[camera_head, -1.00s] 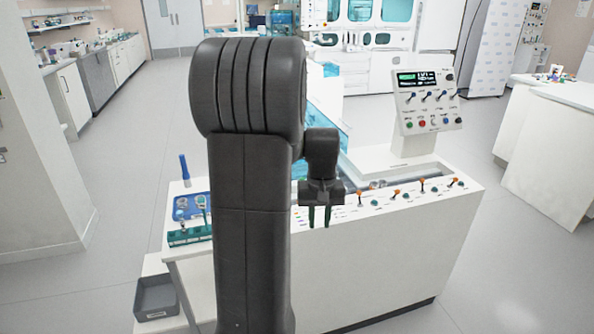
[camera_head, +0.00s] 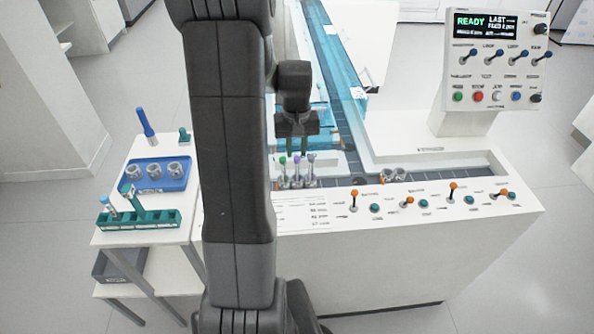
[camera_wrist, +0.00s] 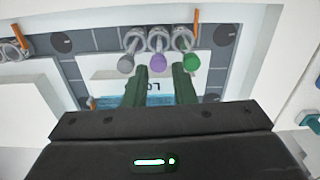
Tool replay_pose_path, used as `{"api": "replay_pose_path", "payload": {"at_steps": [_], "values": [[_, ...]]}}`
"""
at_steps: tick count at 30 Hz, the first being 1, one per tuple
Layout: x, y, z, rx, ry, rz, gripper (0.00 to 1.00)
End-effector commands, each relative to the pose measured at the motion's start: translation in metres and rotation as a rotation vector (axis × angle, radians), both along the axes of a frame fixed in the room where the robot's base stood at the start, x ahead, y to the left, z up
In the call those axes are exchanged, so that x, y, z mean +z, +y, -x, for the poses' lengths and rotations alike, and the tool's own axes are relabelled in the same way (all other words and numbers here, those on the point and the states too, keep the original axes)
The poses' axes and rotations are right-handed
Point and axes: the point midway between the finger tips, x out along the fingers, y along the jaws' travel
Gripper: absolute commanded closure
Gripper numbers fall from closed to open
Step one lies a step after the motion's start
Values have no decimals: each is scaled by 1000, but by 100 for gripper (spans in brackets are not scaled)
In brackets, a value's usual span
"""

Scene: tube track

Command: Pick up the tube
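Three capped tubes stand upright in small grey holders at the near end of the track: a green-capped tube (camera_head: 282,170), a purple-capped tube (camera_head: 297,170) and a grey-capped tube (camera_head: 311,170). In the wrist view the order is reversed: grey cap (camera_wrist: 126,63), purple cap (camera_wrist: 158,62), green cap (camera_wrist: 184,66). My gripper (camera_head: 297,150) is above and just behind these tubes. Its two fingers also show in the wrist view (camera_wrist: 159,88), apart with nothing between them. Which tube the task means, I cannot tell.
A side table at left bears a green rack (camera_head: 160,222) with tubes, a blue tray (camera_head: 178,183) with several round holders, and a blue upright piece (camera_head: 146,122). A console (camera_head: 495,55) reads READY. Switches line the bench front. Empty holders (camera_head: 394,174) sit right of the tubes.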

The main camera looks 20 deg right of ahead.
Motion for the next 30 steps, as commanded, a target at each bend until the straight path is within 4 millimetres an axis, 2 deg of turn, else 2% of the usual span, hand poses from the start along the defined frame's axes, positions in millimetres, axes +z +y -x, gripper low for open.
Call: {"api": "replay_pose_path", "payload": {"at_steps": [1,8,18,26,30], "values": [[-8,0,0,0,2,0,76],[-23,0,0,0,2,0,76],[-66,-2,-1,0,1,0,76],[-69,-2,-1,0,-1,0,76],[-69,-2,-2,0,-1,0,95]]}}
